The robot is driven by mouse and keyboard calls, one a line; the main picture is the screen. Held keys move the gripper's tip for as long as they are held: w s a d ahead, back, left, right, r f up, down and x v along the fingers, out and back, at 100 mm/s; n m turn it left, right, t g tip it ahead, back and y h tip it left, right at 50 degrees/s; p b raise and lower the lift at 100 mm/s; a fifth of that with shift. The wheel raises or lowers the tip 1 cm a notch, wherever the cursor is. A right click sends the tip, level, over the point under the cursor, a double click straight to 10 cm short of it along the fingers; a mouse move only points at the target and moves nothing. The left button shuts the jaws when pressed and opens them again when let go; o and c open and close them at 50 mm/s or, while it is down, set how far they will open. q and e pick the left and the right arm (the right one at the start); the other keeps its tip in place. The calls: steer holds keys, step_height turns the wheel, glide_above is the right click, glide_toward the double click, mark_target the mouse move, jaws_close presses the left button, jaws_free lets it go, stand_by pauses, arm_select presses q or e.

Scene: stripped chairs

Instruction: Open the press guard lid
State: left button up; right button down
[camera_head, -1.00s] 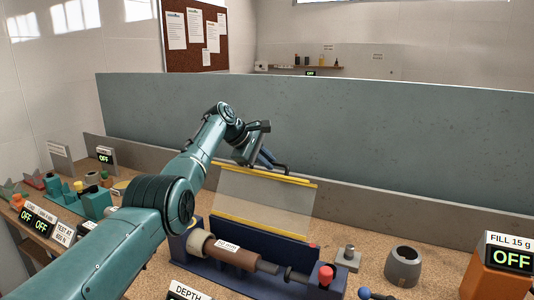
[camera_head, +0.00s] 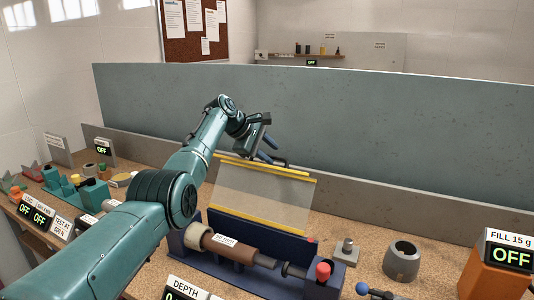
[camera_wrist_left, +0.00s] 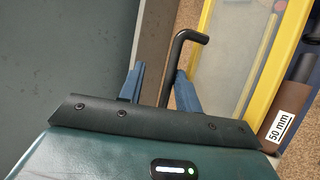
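The press guard lid (camera_head: 262,200) is a clear panel with yellow edges. It stands raised, rising from the back of the dark blue press (camera_head: 300,280). The brown cylinder (camera_head: 232,249) in front of it is uncovered. A black bent handle (camera_wrist_left: 190,36) projects near the lid's top edge. My left gripper (camera_head: 268,149) is behind the lid's upper edge. In the left wrist view its blue fingers (camera_wrist_left: 159,82) are apart, with the handle's rod between them and gaps visible. The yellow lid frame shows just right of the fingers. My right gripper is not in view.
A grey-green partition (camera_head: 330,120) stands close behind the gripper. A grey cup-shaped part (camera_head: 401,262) and an orange box (camera_head: 490,275) with an OFF display are at the right. Teal devices (camera_head: 90,195) and displays crowd the left bench.

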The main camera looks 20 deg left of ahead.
arm_select(q)
steer(key=shift+o, duration=0.3)
steer(key=shift+f, duration=0.1)
steer(key=shift+s, duration=0.1)
steer(key=shift+s+a+r, duration=0.3)
steer(key=shift+r, duration=0.05)
steer(key=b+v, duration=0.2)
steer(key=v, duration=0.9)
steer(key=shift+d+r, duration=0.1)
steer(key=shift+r, duration=0.05)
steer(key=shift+s+a+r, duration=0.2)
steer(key=shift+s+r, duration=0.05)
steer(key=shift+r, duration=0.1)
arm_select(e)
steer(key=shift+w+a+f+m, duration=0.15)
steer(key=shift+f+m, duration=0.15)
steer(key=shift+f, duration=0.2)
